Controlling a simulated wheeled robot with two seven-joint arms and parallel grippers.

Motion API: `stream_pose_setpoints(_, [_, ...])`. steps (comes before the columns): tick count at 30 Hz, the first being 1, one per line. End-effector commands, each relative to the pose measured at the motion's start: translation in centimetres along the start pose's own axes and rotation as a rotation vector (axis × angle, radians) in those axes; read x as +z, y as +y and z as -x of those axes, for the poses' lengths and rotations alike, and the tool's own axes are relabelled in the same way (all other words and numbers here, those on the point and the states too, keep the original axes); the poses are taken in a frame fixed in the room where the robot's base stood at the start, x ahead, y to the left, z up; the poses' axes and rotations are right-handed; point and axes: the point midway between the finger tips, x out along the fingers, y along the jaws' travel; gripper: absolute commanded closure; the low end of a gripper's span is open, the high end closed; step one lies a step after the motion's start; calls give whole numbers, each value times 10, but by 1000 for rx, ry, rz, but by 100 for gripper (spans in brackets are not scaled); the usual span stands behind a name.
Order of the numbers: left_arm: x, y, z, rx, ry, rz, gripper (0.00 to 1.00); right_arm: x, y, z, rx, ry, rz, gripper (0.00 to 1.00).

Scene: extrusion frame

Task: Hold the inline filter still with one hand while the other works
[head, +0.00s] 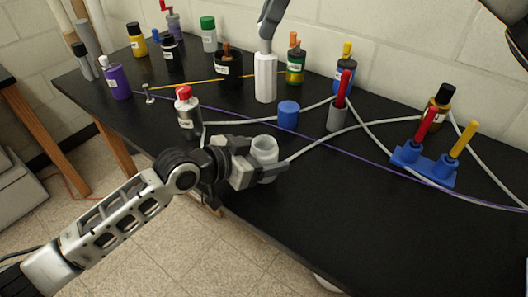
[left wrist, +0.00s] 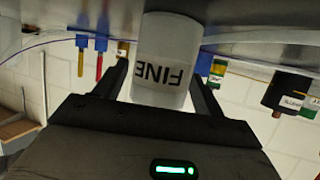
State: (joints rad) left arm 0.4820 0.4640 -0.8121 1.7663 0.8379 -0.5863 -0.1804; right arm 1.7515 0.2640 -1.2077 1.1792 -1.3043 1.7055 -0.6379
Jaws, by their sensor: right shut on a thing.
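The inline filter is a white, open-topped cylinder (head: 264,150) at the table's front edge, with a pale tube running off to the right. In the left wrist view, the filter (left wrist: 163,72) appears upside down, with "FINE" on its side. My left gripper (head: 264,172) has one finger on each side of the filter. A narrow gap shows beside the fingers in the left wrist view, so the jaws are open around it. A dark part of my right gripper (head: 508,22) is at the upper right corner, cut off by the frame. What it holds cannot be seen.
A red-capped bottle (head: 188,110) stands just left of the filter, and a blue cylinder (head: 288,114) behind it. A grey holder (head: 338,118) and blue rack (head: 424,166) hold coloured-handled tools. Bottles line the back. Cables cross the black table (head: 350,225), whose front right is clear.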

Motion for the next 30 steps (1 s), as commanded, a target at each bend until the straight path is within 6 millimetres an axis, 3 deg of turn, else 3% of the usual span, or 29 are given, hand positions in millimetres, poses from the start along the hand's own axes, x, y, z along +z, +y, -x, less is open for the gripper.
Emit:
stream_pose_setpoints(1, [0, 0, 0, 0, 0, 0, 45, 0, 0, 0, 0, 0, 0, 100])
stream_pose_setpoints(4, [0, 0, 0, 0, 0, 0, 73, 0, 0, 0, 0, 0, 0, 100])
stream_pose_setpoints(5, [0, 0, 0, 0, 0, 0, 74, 0, 0, 0, 0, 0, 0, 100])
stream_pose_setpoints(11, [0, 0, 0, 0, -1, 0, 74, -2, 0, -4, 1, 0, 0, 100])
stream_pose_setpoints(30, [0, 0, 0, 0, -1, 0, 74, -19, 0, -46, 0, 0, -1, 100])
